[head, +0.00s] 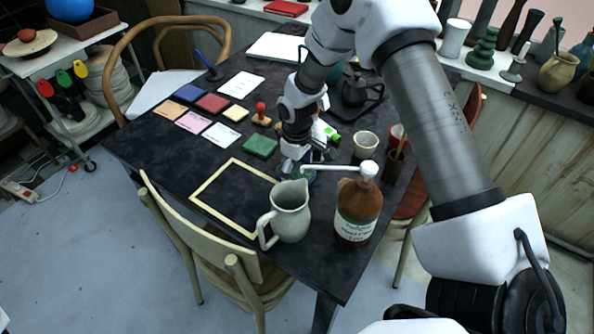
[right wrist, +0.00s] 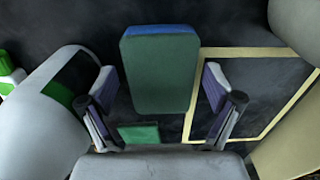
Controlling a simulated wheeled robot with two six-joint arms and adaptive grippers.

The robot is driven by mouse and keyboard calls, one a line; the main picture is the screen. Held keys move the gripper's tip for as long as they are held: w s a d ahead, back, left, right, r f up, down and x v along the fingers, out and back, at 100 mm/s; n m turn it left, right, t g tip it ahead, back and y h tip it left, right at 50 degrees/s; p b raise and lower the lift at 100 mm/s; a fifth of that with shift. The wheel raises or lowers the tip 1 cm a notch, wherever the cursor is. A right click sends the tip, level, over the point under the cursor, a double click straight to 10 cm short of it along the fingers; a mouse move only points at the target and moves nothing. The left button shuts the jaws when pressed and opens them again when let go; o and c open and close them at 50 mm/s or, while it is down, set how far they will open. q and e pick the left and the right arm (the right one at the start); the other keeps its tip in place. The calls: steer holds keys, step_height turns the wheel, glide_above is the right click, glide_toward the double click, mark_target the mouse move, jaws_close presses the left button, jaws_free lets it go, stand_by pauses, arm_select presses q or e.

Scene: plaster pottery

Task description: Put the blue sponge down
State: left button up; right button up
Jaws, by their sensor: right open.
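The blue sponge (right wrist: 160,70) shows in the right wrist view with a green face toward the camera and a blue edge at its top. My right gripper (right wrist: 160,90) is open, with one finger on each side of the sponge and a narrow gap at each side. In the head view my right gripper (head: 298,164) is low over the black table, behind the grey pitcher. The sponge is mostly hidden there by the gripper and the pump arm. I cannot tell whether it lies fully on the table. My left gripper is not in view.
The grey pitcher (head: 290,212) and brown pump bottle (head: 356,212) stand close in front of the gripper. A pale wooden frame (head: 205,186) and a green pad (head: 260,146) lie to its left. A cream bowl (head: 366,144) is at right.

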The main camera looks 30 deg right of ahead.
mark_target(297, 170)
step_height(297, 170, up, 11)
steer(key=shift+r, duration=0.2)
steer(key=shift+r, duration=0.1)
